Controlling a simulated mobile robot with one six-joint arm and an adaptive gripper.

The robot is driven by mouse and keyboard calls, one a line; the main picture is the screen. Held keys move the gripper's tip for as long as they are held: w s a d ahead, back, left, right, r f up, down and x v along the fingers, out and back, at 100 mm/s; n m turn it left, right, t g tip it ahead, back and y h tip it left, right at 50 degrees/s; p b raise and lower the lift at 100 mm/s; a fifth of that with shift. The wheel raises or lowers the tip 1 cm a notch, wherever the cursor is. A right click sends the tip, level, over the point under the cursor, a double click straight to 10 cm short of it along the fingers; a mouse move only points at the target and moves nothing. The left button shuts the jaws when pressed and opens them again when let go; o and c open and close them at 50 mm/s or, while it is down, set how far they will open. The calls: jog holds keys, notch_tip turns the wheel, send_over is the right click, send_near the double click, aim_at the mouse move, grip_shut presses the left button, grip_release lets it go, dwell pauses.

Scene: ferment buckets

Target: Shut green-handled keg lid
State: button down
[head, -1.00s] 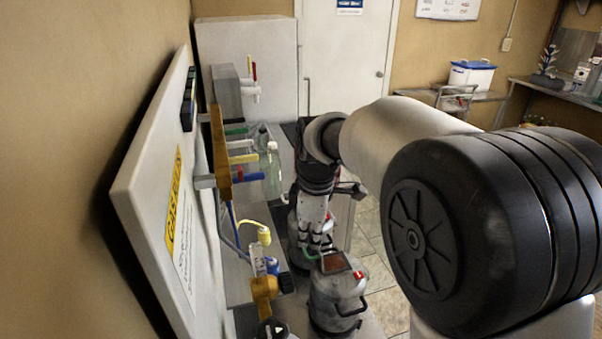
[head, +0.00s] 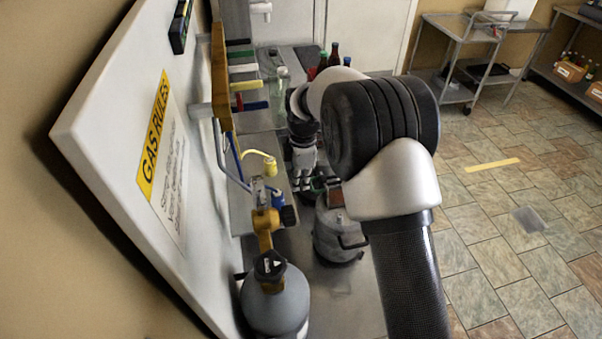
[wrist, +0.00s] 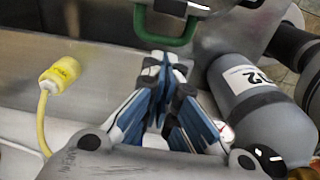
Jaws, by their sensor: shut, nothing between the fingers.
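The grey metal keg (head: 338,240) stands on the floor platform beside the wall board in the head view, with a dark side handle and a reddish-brown patch on its top. A green handle (wrist: 166,40) shows at the top middle of the wrist view, just beyond my fingertips; I cannot tell whether they touch it. Whether the lid is raised or down is unclear, as my arm hides part of the keg top. My gripper (wrist: 163,62) is shut and empty. In the head view my gripper (head: 302,184) is low, left of the keg top.
A grey gas cylinder (head: 275,303) with a brass regulator stands in front left. A yellow-capped hose (head: 268,162) hangs near the board; it also shows in the wrist view (wrist: 60,76). Bottles (head: 334,56) stand behind. Tiled floor (head: 500,215) at right is open.

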jog(key=shift+f, duration=0.75)
jog(key=shift+r, duration=0.1)
jog(key=shift+w+d+r+y, duration=0.1)
jog(key=shift+d+r+y, duration=0.1)
jog(key=shift+d+y, duration=0.15)
jog(key=shift+d+r+y, duration=0.1)
jog(key=shift+y, duration=0.15)
